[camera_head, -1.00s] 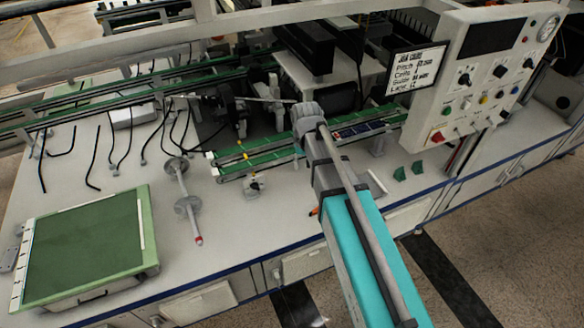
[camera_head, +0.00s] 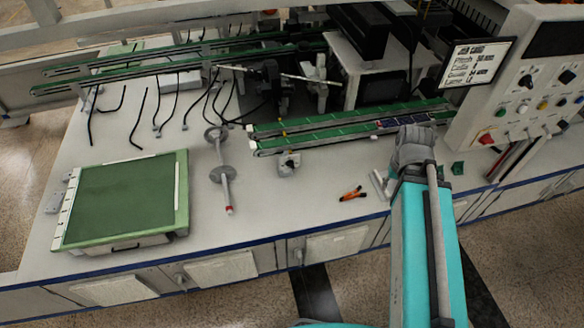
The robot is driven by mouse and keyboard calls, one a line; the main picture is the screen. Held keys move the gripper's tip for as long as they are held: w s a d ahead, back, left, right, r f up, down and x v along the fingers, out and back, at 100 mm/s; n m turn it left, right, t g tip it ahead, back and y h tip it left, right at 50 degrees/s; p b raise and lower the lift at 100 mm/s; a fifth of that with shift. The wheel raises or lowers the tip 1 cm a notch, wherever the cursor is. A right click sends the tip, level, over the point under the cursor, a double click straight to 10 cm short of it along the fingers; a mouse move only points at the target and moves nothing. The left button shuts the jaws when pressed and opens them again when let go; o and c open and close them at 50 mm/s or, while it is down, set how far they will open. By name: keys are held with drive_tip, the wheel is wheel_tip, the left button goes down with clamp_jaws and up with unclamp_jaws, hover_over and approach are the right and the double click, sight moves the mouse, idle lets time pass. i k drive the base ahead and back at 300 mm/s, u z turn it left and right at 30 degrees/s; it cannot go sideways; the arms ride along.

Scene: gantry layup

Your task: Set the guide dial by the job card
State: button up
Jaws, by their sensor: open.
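The job card (camera_head: 477,62) is a white sheet in a dark frame beside the control panel; its lines include pitch and guide, but the values are too small to read surely. A small pale block with a dark knob (camera_head: 289,162) stands at the front of the green conveyor rails; it looks like the guide dial, and its marks are too small to read. The control panel (camera_head: 510,112) also carries dark knobs. My gripper (camera_head: 412,143) is at the grey far end of my teal arm, in front of the rails' right part, apart from the knob. Its fingers are not clearly visible.
The green conveyor (camera_head: 335,127) carries dark blue cells at its right. A spool rod (camera_head: 222,175) and a green-topped box (camera_head: 125,200) lie left. An orange-handled tool (camera_head: 352,194) and small green pieces (camera_head: 457,168) lie near my arm.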

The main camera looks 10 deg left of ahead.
sight(290, 163)
drive_tip(key=u, duration=0.85)
drive_tip(key=k, duration=0.65)
